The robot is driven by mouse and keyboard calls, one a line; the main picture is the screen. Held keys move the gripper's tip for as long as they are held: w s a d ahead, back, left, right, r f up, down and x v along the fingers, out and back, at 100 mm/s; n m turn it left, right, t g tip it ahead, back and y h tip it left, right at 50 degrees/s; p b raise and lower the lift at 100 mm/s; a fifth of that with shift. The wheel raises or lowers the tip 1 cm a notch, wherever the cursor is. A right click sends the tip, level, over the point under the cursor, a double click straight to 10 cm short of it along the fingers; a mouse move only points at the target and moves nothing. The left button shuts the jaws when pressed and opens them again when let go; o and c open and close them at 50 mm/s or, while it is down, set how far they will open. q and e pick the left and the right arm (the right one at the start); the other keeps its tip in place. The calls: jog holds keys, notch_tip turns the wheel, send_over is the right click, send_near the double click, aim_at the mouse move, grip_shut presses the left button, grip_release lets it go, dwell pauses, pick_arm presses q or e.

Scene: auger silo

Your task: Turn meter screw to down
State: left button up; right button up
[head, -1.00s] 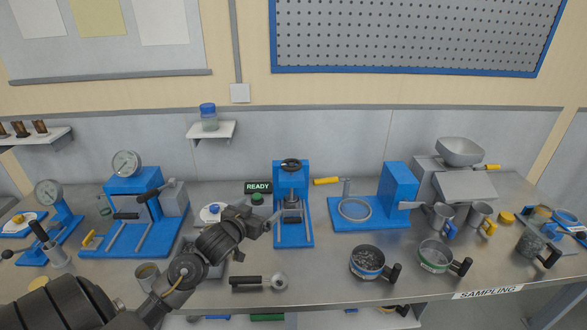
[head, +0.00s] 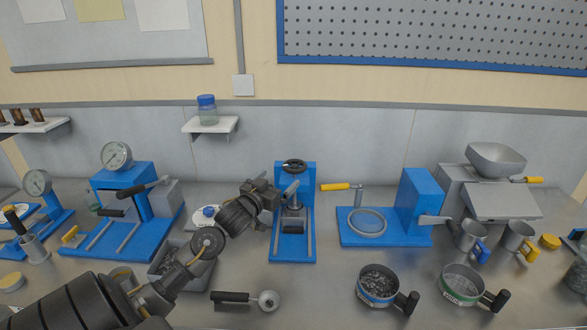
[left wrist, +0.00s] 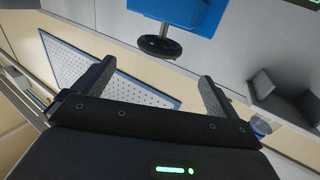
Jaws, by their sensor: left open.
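The blue press (head: 309,178) with a black handwheel (head: 295,166) on top stands at the middle of the bench. Its wheel looks like the meter screw. A dark piece sits low in its frame. My left gripper (head: 284,190) is open just left of the press's upright, a little below the wheel, and covers part of the frame. In the left wrist view the open jaws (left wrist: 158,72) are empty, with the black wheel (left wrist: 160,47) and the blue press (left wrist: 185,12) beyond them. I cannot tell whether the gripper touches the press. My right gripper is not in view.
A blue press with a gauge (head: 117,155) stands left, a blue stand with a ring (head: 367,222) right. A black-handled tool (head: 240,298) and two pans (head: 377,286) (head: 462,285) lie in front. A shelf with a jar (head: 207,109) hangs behind.

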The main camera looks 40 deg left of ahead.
aim_at(289, 171)
pick_arm(q)
jog(key=w, duration=0.3)
jog(key=w+a+p, duration=0.1)
jog(key=w, duration=0.2)
jog(key=w+p, duration=0.1)
jog(key=w, duration=0.2)
jog(key=shift+a, duration=0.25)
jog(key=shift+w+f, duration=0.1)
jog(key=shift+w, duration=0.1)
jog(key=c, duration=1)
jog(key=shift+n+y, duration=0.3)
